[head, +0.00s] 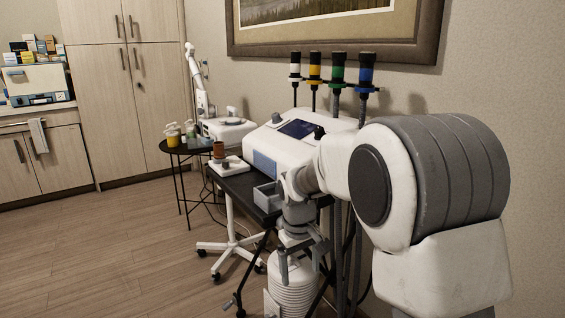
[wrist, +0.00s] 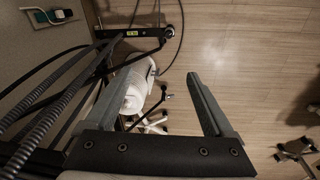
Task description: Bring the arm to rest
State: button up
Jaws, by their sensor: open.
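My one arm reaches in from the right side of the head view, its large white and grey link close to the camera. My gripper (head: 303,270) hangs below the wrist, pointing down beside the black cart. Its two fingers are apart, with nothing held between them. In the wrist view the gripper (wrist: 160,76) also shows open and empty, above the wood floor. A white ribbed canister (head: 292,298) stands below and behind it; whether they touch I cannot tell.
The black cart (head: 238,189) carries a white machine (head: 285,146) and a grey bin (head: 267,197). Several coloured-top holders stand behind it. A round black side table (head: 180,148) stands farther back. Cables (wrist: 60,95) run at the left in the wrist view. Open floor (head: 100,250) lies left.

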jog(key=s+d+r+m+t, duration=0.25)
jog(key=s+d+r, duration=0.35)
jog(key=s+r, duration=0.55)
jog(key=s+d+r+m+t, duration=0.1)
jog(key=s+d+m+t, duration=0.2)
jog(key=s, duration=1.1)
notch_tip(320, 180, up, 24)
jog(key=g+p, duration=0.1)
jog(key=p, duration=2.2)
jog(key=shift+s+d+f+y+p, duration=0.25)
jog(key=shift+d+y+p, duration=0.05)
jog(key=shift+d+p, duration=0.1)
